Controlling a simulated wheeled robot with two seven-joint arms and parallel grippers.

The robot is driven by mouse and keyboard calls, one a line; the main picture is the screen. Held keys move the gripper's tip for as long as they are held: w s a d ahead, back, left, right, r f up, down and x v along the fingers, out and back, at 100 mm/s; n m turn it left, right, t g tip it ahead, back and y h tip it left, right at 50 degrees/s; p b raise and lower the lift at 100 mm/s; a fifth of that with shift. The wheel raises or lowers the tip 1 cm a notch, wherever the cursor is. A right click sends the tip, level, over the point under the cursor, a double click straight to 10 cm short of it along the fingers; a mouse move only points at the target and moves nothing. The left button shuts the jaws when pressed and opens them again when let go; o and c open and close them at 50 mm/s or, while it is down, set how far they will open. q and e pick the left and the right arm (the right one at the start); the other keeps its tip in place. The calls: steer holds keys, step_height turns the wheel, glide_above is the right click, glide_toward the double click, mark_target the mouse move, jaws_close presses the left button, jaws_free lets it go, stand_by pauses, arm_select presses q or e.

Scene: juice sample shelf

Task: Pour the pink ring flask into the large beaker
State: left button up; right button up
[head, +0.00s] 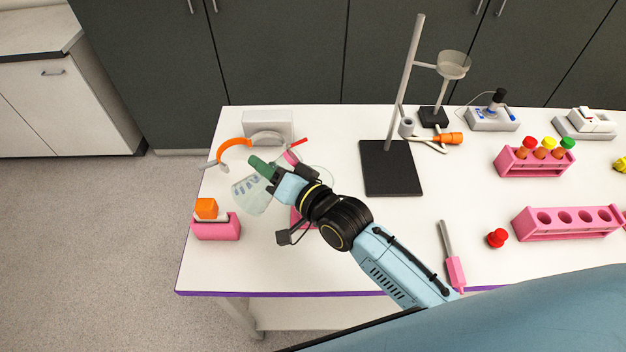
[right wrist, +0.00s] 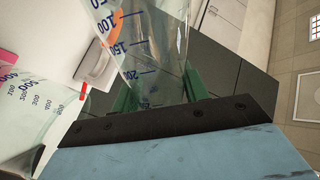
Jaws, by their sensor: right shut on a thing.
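My right gripper (head: 262,170), with green fingers, is shut on a clear flask (head: 249,194) with blue graduations. The flask is tilted, its wide end toward the lower left. A pink band (head: 291,157) shows just beyond the gripper, likely at its neck. My left gripper is not in view.
An orange and grey ring-shaped thing (head: 236,146) and a white box (head: 267,124) lie behind. A pink stand (head: 215,231) with an orange block is at the left edge. A dark-based stand (head: 390,170) and pink racks (head: 565,222) are to the right.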

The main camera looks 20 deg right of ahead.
steer(key=shift+a+r, duration=0.1)
steer(key=shift+r, duration=0.05)
steer(key=shift+m+b, duration=0.4)
steer(key=shift+b, duration=0.4)
steer(key=shift+a+f+m+t+b, duration=0.1)
steer(key=shift+f+m+t+b, duration=0.3)
steer(key=shift+b, duration=0.6)
steer(key=shift+r, duration=0.2)
steer(key=shift+m+y, duration=0.3)
steer(key=shift+r+b, duration=0.15)
steer(key=shift+b, duration=0.2)
steer(key=shift+r+m+b, duration=0.25)
steer(key=shift+m+b, duration=0.35)
stand_by(0.5)
steer(key=shift+d+r+m+t, duration=0.45)
steer(key=shift+d+m, duration=0.2)
steer(key=shift+m, duration=0.15)
stand_by(0.9)
steer(key=shift+w+f+m+t+b, duration=0.1)
steer(key=shift+f+m+t+b, duration=0.2)
steer(key=shift+m, duration=0.4)
stand_by(1.7)
